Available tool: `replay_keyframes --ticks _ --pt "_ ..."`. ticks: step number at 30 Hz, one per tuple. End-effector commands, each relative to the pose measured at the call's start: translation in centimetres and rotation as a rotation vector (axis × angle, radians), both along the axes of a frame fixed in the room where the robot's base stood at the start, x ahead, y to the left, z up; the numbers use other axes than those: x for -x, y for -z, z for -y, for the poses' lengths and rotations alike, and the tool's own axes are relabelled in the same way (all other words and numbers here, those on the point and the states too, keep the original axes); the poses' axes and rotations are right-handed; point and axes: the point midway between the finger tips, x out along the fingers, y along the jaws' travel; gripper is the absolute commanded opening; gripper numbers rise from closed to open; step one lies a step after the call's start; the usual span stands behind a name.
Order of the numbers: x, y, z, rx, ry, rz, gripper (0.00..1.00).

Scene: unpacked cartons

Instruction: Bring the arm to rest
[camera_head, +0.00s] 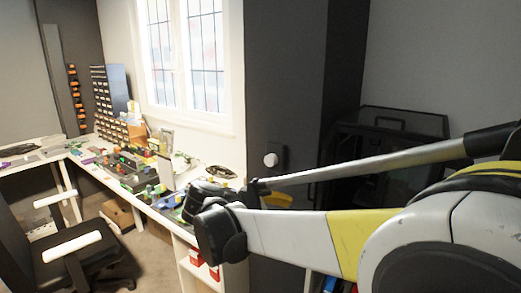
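My arm (382,233) reaches in from the right edge, with a white and yellow link and a thinner grey bar (375,165) above it. Both run left to a dark joint (218,230) in the middle of the picture. The joint appears in front of the near end of the workbench; I cannot tell whether it touches anything. My gripper's fingers do not show, and I see nothing held.
A cluttered white workbench (157,209) runs along the window wall, with small-parts drawers (117,130) at the back. A black office chair (85,262) stands at lower left. A dark pillar (285,90) and black cabinet (365,150) stand behind my arm. Some carpet is clear.

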Motion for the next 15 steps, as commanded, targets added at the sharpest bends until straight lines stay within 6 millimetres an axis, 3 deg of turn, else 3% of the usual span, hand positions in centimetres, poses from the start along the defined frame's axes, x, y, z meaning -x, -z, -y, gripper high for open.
replay_keyframes --ticks 1,6,10,15 --pt "1.2 0.0 2.3 -0.084 0.033 0.021 0.31" --pt "6.7 1.6 8.5 -0.477 0.202 0.149 0.31" --pt "11.9 3.3 11.2 -0.789 0.383 0.274 0.31" --pt "18.5 5.8 12.4 -1.186 0.666 0.464 0.31"
